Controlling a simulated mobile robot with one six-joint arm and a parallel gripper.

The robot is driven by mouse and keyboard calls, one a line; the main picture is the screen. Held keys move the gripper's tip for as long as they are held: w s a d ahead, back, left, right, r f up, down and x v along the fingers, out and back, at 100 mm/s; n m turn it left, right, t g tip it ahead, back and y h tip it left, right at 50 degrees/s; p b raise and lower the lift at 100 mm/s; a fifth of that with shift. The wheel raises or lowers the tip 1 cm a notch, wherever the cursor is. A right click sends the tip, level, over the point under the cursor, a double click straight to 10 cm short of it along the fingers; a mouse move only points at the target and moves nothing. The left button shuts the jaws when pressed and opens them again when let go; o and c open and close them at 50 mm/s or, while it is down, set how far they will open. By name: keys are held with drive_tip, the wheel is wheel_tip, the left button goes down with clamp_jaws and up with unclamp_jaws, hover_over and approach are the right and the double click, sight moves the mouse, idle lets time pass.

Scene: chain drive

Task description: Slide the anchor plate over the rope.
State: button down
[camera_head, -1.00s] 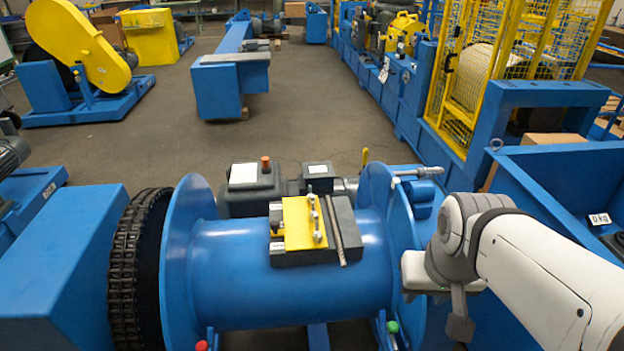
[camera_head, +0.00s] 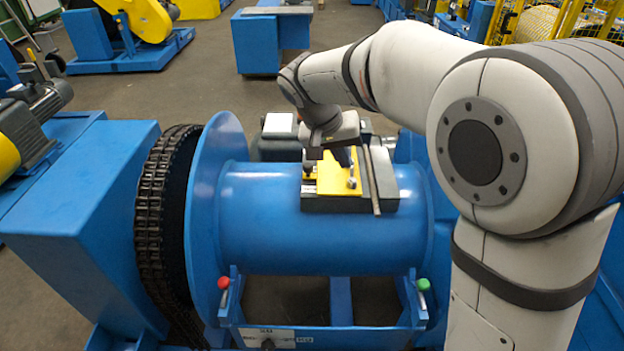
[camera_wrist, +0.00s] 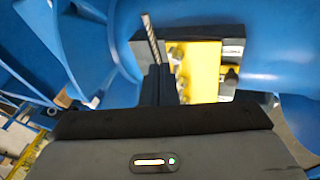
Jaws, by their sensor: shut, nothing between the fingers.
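The yellow plate (camera_head: 331,183), which I take for the anchor plate, lies on a dark block (camera_head: 335,204) on top of the blue drum (camera_head: 265,215). Metal studs or bolts stand on it. The grey rope (camera_head: 373,187) runs along the block to the right of the plate, apart from it. My gripper (camera_head: 344,157) is above the plate's far part and hides some of it. In the wrist view my shut, empty fingers (camera_wrist: 160,84) are in front of the plate (camera_wrist: 207,70) and the rope (camera_wrist: 152,36). Whether they touch anything is unclear.
The drum's left flange (camera_head: 207,215) and black chain (camera_head: 153,225) stand left of the block. A red-knobbed lever (camera_head: 223,284) and a green-knobbed lever (camera_head: 423,286) are below the drum. My arm covers much of the right side.

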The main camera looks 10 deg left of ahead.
drive_tip(key=a+f+b, duration=0.1)
drive_tip(key=a+f, duration=0.1)
drive_tip(key=a, duration=0.3)
drive_tip(key=w+a+f+t+b, duration=0.1)
drive_tip(key=a+f, duration=0.2)
drive_tip(key=a, duration=0.3)
drive_tip(key=w+a+f+t+h, duration=0.1)
drive_tip(key=a+f, duration=0.1)
drive_tip(key=a, duration=0.4)
drive_tip(key=shift+a+f+b, duration=0.15)
drive_tip(key=shift+f+b, duration=0.05)
drive_tip(key=shift+b, duration=0.2)
drive_tip(key=x, duration=0.9)
drive_tip(key=shift+w+f, duration=0.2)
drive_tip(key=d, duration=0.3)
drive_tip(key=shift+w+d+f, duration=0.1)
drive_tip(key=shift+w+d, duration=0.2)
drive_tip(key=shift+w, duration=0.1)
drive_tip(key=shift+w+d, duration=0.1)
drive_tip(key=shift+d, duration=0.3)
drive_tip(key=shift+f+b, duration=0.1)
drive_tip(key=shift+b, duration=0.2)
